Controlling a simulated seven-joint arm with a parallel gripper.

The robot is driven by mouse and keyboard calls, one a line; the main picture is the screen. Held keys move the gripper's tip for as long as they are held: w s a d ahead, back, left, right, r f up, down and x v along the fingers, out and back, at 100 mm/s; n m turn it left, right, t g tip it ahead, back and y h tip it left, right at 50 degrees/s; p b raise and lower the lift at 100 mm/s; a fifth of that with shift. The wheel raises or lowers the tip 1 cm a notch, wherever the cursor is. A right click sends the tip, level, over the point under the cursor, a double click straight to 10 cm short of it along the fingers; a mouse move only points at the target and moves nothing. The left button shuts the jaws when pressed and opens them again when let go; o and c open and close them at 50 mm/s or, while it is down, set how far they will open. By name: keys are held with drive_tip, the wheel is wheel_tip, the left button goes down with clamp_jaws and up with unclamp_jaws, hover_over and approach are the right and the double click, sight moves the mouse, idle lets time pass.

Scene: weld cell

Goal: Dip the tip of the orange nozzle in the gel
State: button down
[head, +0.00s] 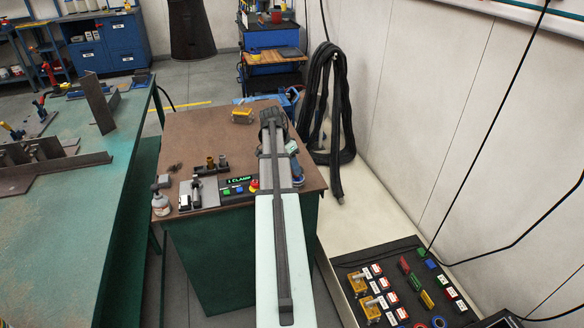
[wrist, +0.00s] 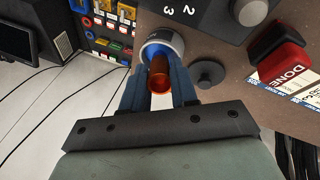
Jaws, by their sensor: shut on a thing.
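In the wrist view, my gripper (wrist: 157,82) is shut on the orange nozzle (wrist: 158,76), which sits between its two blue fingers. Just past the fingertips is a round pot (wrist: 178,41) with a pale rim and blue gel (wrist: 151,51) inside. The nozzle's far end overlaps the near side of the pot's opening in this view. I cannot tell whether its tip touches the gel or is above it. In the head view, my arm hides most of the gripper, the nozzle and the pot.
A dark round lid (wrist: 208,73) lies beside the pot, close to the right finger. A red DONE button (wrist: 283,65) and a dark numbered panel (wrist: 205,14) are nearby. In the head view, the brown bench (head: 190,135) carries a clamp control box (head: 238,190) and small fixtures.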

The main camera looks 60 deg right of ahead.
drive_tip(key=shift+r, duration=3.45)
drive_tip(key=w+a+f+n+t+h, duration=0.1)
drive_tip(key=w+a+n, duration=0.4)
drive_tip(key=w+a, duration=0.8)
drive_tip(key=w+a+f+n+t+h, duration=0.15)
drive_tip(key=w+a+n, duration=0.45)
drive_tip(key=w+a, duration=0.65)
drive_tip(key=w+a+f+n+t, duration=0.1)
drive_tip(key=a+n, duration=0.4)
drive_tip(key=a, duration=1.3)
drive_tip(key=w+a+n+t, duration=0.1)
drive_tip(key=a+n, duration=0.4)
drive_tip(key=a, duration=1.2)
drive_tip(key=shift+w+a+f+t, duration=0.25)
drive_tip(key=shift+a+f+t, duration=0.15)
drive_tip(key=shift+t, duration=0.25)
drive_tip(key=shift+d, duration=0.1)
